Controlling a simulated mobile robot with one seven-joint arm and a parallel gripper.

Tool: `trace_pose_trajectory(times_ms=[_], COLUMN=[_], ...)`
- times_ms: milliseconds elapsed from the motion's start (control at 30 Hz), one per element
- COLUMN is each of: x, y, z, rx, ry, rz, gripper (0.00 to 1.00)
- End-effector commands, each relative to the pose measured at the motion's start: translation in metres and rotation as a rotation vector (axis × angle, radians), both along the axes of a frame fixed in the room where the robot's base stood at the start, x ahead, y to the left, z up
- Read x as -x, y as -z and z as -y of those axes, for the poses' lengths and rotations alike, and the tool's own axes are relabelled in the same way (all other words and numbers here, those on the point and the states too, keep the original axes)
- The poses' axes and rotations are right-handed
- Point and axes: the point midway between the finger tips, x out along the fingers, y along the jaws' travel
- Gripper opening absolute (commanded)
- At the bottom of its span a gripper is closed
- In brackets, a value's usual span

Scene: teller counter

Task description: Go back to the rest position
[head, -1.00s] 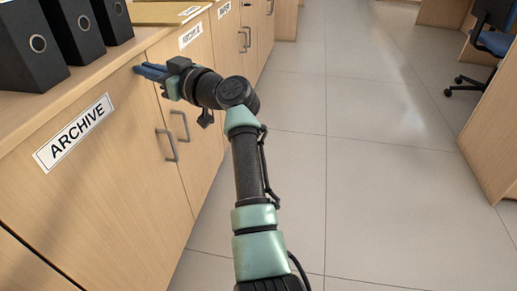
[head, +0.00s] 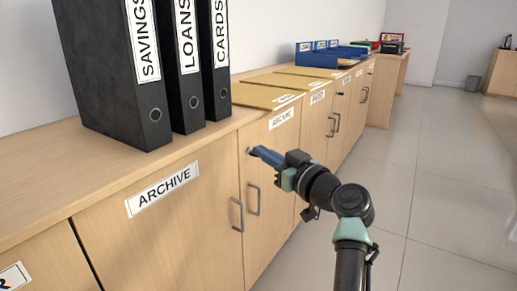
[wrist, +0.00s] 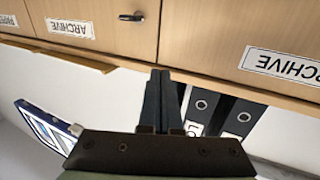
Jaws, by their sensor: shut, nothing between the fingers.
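My gripper (head: 255,151) is shut and empty, its blue fingers pressed together. In the head view it is in front of the wooden cabinet (head: 110,235), near the top of a door edge, pointing left toward the cabinet. I cannot tell whether the fingertips touch the wood. In the wrist view, which is upside down, the shut fingers (wrist: 160,75) show dark against the cabinet's top edge. My arm comes up from the lower right of the head view.
Black binders (head: 185,75) stand on the cabinet top, with tan folders (head: 270,97) and blue trays (head: 335,57) farther along. Handles (head: 237,215) stick out from the doors. A small dark fitting (wrist: 132,16) shows on a cabinet front. The floor (head: 450,180) at right is clear.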

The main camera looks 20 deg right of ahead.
Motion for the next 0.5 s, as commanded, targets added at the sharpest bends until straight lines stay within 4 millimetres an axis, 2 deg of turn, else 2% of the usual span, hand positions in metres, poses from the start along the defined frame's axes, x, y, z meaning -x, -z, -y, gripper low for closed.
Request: trace_pose_trajectory(times_ms=[33,200,500], x=[0.01,0.036,0.054], y=[-0.005,-0.002,0.001], z=[0.007,0.028,0.042], rx=[0.001,0.0,0.001], ry=[0.001,0.001,-0.002], rz=[-0.002,-0.002,-0.002], gripper=[0.0,0.0,0.0])
